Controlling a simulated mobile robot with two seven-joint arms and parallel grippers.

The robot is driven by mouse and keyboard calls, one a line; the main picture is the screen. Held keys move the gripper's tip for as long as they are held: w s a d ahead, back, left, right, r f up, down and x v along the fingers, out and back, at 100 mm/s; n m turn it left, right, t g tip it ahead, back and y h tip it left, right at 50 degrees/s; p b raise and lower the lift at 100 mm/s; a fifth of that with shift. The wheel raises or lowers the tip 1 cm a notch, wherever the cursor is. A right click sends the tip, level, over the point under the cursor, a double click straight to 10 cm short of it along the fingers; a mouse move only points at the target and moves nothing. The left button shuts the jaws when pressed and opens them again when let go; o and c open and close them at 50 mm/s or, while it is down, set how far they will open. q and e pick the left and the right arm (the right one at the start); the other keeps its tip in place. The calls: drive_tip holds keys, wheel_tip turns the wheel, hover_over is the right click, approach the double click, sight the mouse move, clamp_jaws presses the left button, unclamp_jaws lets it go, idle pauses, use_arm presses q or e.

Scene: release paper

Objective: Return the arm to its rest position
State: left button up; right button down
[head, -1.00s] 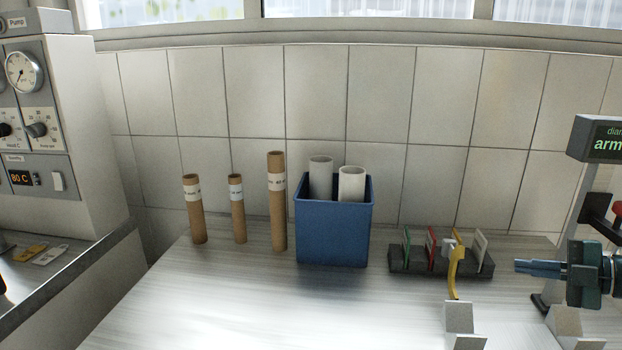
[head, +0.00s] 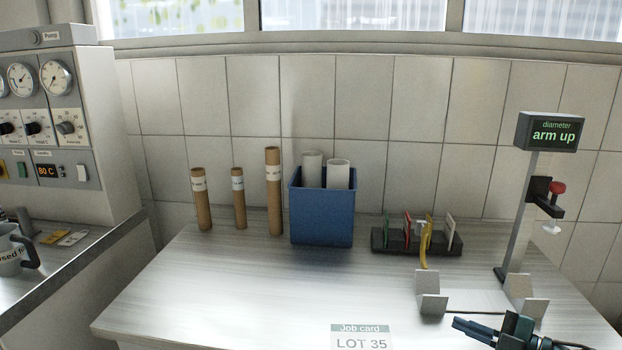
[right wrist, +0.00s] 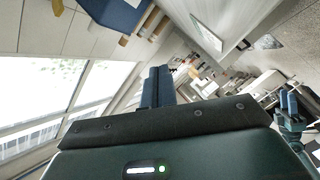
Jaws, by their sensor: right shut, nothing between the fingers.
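My right gripper (head: 478,330) is at the bottom right of the head view, above the front right part of the table (head: 240,290). Its blue fingers are together and nothing is between them. The same shut fingers (right wrist: 158,86) show in the right wrist view, pointing away from the camera. The diameter gauge (head: 549,131) stands behind the gripper on the right; its display reads "arm up". Its own arm with a red knob is raised. My left gripper is not in the head view.
V-shaped grey supports (head: 431,293) stand just behind the right gripper. A rack of coloured cards (head: 416,245), a blue bin (head: 322,217) with pale tubes and several brown tubes (head: 274,192) line the back. A job card (head: 361,338) is at the front edge. The table's middle is clear.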

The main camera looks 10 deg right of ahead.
drive_tip(key=s+a+f+m+g+h+p, duration=0.1)
drive_tip(key=s+a+f+m+h, duration=0.3)
drive_tip(key=s+a+f+m, duration=0.3)
drive_tip(key=s+a+f+m+g+h+p, duration=0.1)
drive_tip(key=s+a+f+m+h, duration=0.2)
drive_tip(key=s+a+f+m, duration=0.5)
drive_tip(key=s+a, duration=0.5)
drive_tip(key=a, duration=0.1)
drive_tip(key=shift+h, duration=0.4)
drive_tip(key=shift+d, duration=0.15)
